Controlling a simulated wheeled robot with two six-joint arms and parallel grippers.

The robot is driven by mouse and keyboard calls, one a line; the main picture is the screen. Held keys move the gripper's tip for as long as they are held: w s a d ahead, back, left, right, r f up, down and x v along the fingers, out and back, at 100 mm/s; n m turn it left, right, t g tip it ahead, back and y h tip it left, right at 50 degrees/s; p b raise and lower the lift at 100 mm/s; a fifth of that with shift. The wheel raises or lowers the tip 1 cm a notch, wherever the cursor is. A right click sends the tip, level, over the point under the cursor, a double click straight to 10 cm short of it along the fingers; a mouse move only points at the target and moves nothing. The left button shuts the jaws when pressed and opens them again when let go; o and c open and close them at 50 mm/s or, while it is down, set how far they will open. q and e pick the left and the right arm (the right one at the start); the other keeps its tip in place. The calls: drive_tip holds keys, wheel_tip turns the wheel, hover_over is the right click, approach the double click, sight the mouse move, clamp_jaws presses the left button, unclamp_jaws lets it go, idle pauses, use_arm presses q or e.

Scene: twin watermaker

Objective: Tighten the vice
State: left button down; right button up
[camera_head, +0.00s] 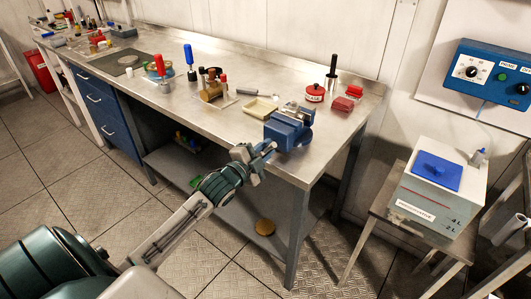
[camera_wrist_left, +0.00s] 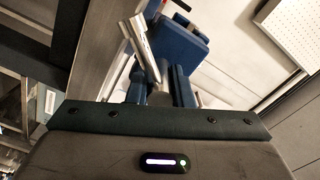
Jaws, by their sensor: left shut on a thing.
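The blue vice (camera_head: 290,127) stands at the front right corner of the metal workbench, and its blue body also shows in the left wrist view (camera_wrist_left: 180,42). My left gripper (camera_head: 264,151) is at the front of the vice, at its handle. It is shut on the vice handle, a bright metal bar (camera_wrist_left: 142,42) that slants in the left wrist view. The gripper hides part of the handle in the head view. I cannot tell how wide the vice jaws are. My right gripper is not in view.
The workbench (camera_head: 222,120) holds a pale tray (camera_head: 260,107), a red tin (camera_head: 315,93), a red block (camera_head: 343,104) and a black-handled tool (camera_head: 331,75) behind the vice. A white tank with a blue lid (camera_head: 436,170) stands on a stand at the right. Floor is clear in front.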

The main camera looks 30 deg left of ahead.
use_arm(q)
drive_tip(key=shift+m+b, duration=0.3)
drive_tip(key=shift+m, duration=0.7)
drive_tip(key=m+b, duration=0.2)
drive_tip(key=m, duration=0.4)
drive_tip(key=shift+m+b, duration=0.5)
drive_tip(key=shift+m, duration=1.2)
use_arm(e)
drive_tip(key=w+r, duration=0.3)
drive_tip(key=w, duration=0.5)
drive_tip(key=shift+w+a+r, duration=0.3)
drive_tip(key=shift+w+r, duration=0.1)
use_arm(q)
drive_tip(key=c, duration=1.2)
unclamp_jaws()
drive_tip(key=shift+c, duration=0.2)
